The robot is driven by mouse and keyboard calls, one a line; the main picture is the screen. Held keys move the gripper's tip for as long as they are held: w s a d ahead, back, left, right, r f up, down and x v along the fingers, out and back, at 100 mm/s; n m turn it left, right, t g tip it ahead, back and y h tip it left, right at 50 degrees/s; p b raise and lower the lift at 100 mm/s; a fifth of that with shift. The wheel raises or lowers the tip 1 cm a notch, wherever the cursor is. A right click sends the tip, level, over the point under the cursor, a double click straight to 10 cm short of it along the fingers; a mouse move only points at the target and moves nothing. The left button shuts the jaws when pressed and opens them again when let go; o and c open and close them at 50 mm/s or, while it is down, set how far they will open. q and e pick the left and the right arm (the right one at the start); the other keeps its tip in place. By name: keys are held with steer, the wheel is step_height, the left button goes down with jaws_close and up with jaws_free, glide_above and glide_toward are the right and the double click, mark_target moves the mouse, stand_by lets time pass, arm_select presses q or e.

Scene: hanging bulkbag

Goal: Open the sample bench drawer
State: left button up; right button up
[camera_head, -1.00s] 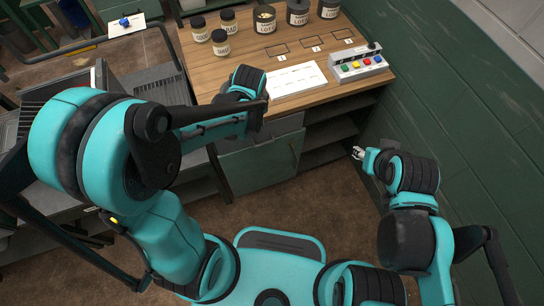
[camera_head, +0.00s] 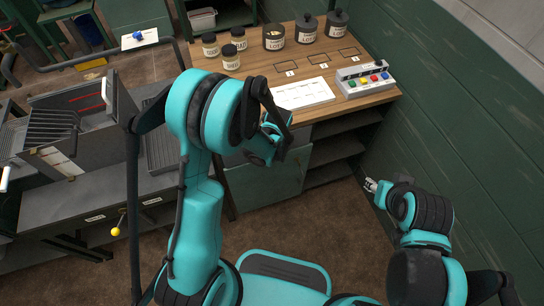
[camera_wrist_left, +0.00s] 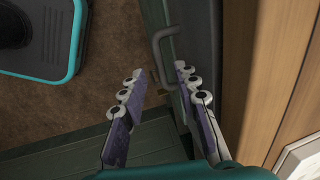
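The sample bench (camera_head: 345,99) has a wooden top, with a grey drawer front (camera_head: 299,136) below its edge, partly hidden by my left arm. The drawer looks shut. In the left wrist view a grey bar handle (camera_wrist_left: 157,52) stands out from the dark front. My left gripper (camera_wrist_left: 157,72) is open and empty; the handle's near end appears between its fingertips, but I cannot tell whether they touch it. In the head view its fingers are mostly hidden behind my wrist. My right gripper (camera_head: 371,185) is low at the right, beside the green wall, apart from the bench.
Labelled jars (camera_head: 274,37), a white sheet (camera_head: 302,94) and a button box (camera_head: 365,80) are on the bench top. A green cabinet door (camera_head: 266,185) and open shelves (camera_head: 334,150) are below. A grey workstation (camera_head: 75,200) stands left. The brown floor in front is clear.

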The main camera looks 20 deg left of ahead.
arm_select(q)
steer(key=shift+w+a+f+b, duration=0.1)
steer(key=shift+f+b, duration=0.05)
steer(key=shift+f, duration=0.5)
steer(key=shift+w+a+f+b, duration=0.1)
steer(key=shift+f+b, duration=0.05)
steer(key=shift+f, duration=0.5)
jaws_close()
steer(key=shift+d, duration=0.1)
